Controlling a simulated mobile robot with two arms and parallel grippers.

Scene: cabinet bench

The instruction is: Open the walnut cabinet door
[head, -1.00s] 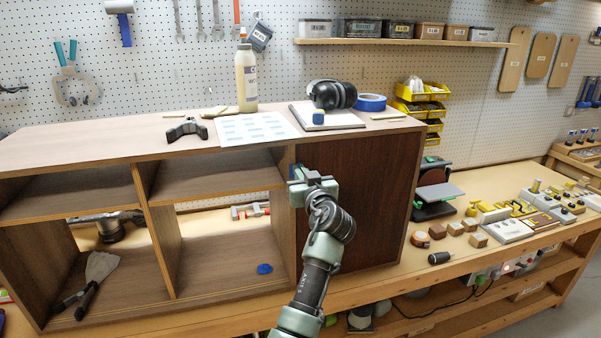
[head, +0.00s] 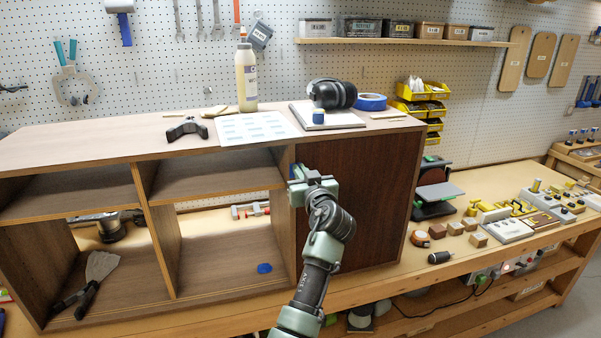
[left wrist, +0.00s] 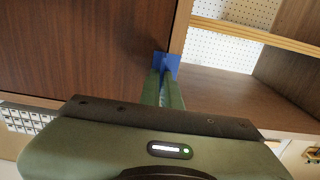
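The walnut cabinet door (head: 365,205) is the dark brown panel at the right end of the cabinet, and it looks closed. It also fills the left of the left wrist view (left wrist: 80,45). A small blue handle (left wrist: 167,60) sits at the door's edge beside the open shelves. My left gripper (head: 297,173) is at this edge, near the door's top left corner. In the left wrist view its two green fingers (left wrist: 164,85) are close together with the blue handle between their tips. The contact itself is partly hidden. My right gripper is not in view.
Earmuffs (head: 332,94) and a glue bottle (head: 246,78) stand on top. Wooden blocks (head: 456,229) and a black-handled tool (head: 440,257) lie right of the door.

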